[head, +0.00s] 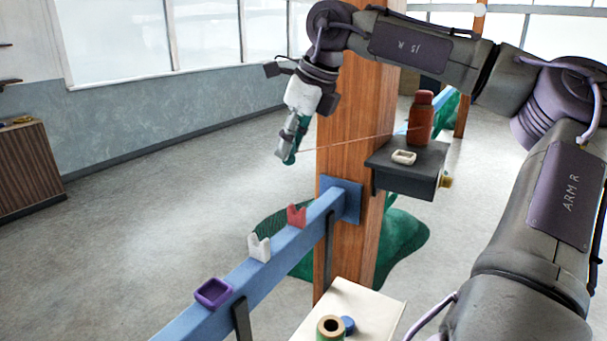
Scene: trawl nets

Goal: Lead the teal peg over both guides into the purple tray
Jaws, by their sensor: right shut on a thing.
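My right gripper (285,149) is shut on the teal peg (291,157), in the air left of the wooden post. The fingers hide part of the peg. A thin pinkish line runs from the peg across the post toward the red-brown bottle (421,120). The red guide (296,216) and the white guide (259,248), both notched on top, stand on the blue beam (240,278), below the gripper in the picture. The purple tray (213,294) sits lower left on the beam and looks empty. My left gripper is not in view.
The wooden post (349,130) stands close to my right gripper. A dark shelf (401,182) on it carries the bottle and a small white tray (404,157). Green netting (405,232) lies behind. A pale table (375,308) holds a spool (330,329).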

